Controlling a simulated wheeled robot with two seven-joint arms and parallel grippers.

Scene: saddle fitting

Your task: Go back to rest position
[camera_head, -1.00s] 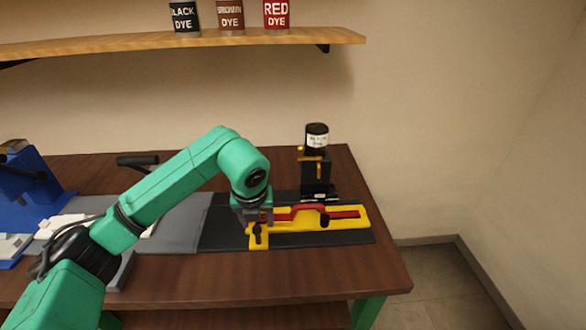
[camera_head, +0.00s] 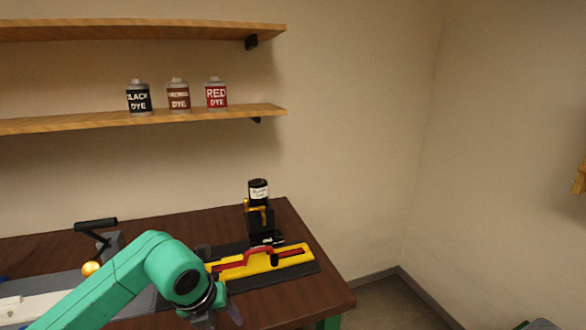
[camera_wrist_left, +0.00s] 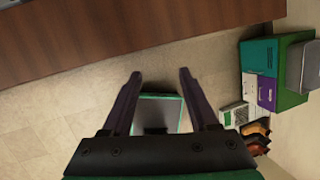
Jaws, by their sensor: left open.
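My left arm comes in from the lower left of the head view, and its gripper (camera_head: 215,318) is at the bottom edge, partly cut off, in front of the yellow fixture (camera_head: 292,261) with the red handle. In the left wrist view my left gripper (camera_wrist_left: 160,73) has its two dark fingers spread apart with nothing held between them. It points down past the table edge toward the floor. The fixture lies on a black plate (camera_head: 275,280) on the table, apart from the gripper. My right gripper is not in view.
A black stand with a labelled bottle (camera_head: 259,191) is behind the fixture. Dye cans (camera_head: 178,96) stand on the shelf. The wooden table edge (camera_wrist_left: 140,30) and green and purple boxes (camera_wrist_left: 266,92) flank open floor in the wrist view.

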